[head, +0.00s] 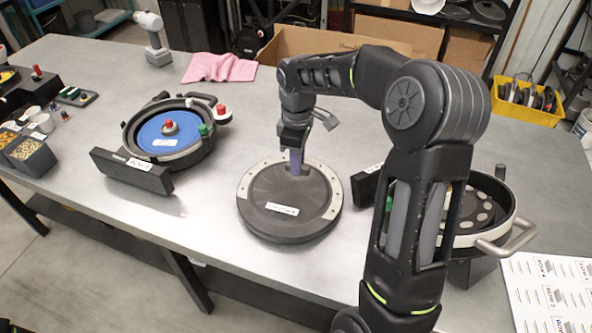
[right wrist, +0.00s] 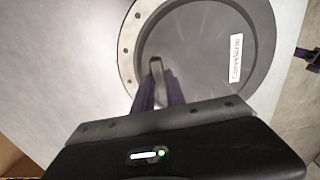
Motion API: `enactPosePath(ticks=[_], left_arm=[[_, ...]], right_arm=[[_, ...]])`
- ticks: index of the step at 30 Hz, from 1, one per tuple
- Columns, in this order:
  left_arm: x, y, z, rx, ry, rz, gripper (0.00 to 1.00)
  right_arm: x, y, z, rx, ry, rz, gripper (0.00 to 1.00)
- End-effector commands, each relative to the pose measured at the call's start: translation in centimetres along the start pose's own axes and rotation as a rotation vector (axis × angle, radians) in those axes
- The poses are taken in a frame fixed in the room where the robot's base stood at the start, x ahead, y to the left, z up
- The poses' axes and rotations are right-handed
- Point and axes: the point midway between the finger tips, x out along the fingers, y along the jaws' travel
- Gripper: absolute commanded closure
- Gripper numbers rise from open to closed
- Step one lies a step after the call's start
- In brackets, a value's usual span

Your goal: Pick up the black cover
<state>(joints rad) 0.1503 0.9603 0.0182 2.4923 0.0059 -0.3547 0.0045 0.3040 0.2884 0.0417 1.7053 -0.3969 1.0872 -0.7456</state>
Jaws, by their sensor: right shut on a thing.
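The black cover (head: 284,212) is a round dark disc with a pale, dotted band along its far rim and a white label. It appears to lie flat on the table, mid-table in the head view. It also shows in the right wrist view (right wrist: 195,45). My right gripper (head: 297,163) points down at the far part of the cover. In the right wrist view its purple fingers (right wrist: 157,88) are shut on a small grey upright part of the cover. The exact contact is partly hidden. My left gripper does not show.
A round device with a blue disc (head: 168,134) stands left of the cover, with a dark block (head: 131,171) before it. An open round housing (head: 462,222) with a metal handle stands right, partly behind my right arm. A pink cloth (head: 220,67) lies behind.

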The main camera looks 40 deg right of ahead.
Motion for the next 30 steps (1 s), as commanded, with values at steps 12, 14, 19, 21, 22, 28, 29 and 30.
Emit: enactPosePath(ticks=[12, 14, 19, 21, 22, 28, 29, 30], left_arm=[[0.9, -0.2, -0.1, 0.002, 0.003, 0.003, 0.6], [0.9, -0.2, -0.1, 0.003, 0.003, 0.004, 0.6], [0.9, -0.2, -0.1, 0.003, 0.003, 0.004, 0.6], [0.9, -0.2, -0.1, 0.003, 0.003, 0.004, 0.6], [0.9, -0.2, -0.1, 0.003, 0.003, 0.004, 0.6], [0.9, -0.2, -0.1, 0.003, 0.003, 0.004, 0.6], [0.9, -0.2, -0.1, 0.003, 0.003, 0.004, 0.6], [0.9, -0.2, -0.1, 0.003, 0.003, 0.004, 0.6]], right_arm=[[-7.5, 0.0, -0.1, -0.001, 0.003, 0.003, 1.0], [-8.2, 0.0, -0.1, -0.001, 0.003, 0.002, 1.0], [-8.8, 0.0, 0.0, -0.001, 0.002, 0.001, 1.0], [-8.8, 0.0, 0.0, -0.001, 0.002, 0.001, 1.0], [-8.8, 0.0, 0.0, -0.001, 0.002, 0.001, 1.0], [-8.8, 0.0, 0.0, -0.001, 0.001, 0.001, 1.0], [-8.8, 0.0, 0.0, -0.001, 0.001, 0.001, 1.0], [-8.7, 0.0, 0.0, -0.001, 0.001, 0.001, 1.0]])
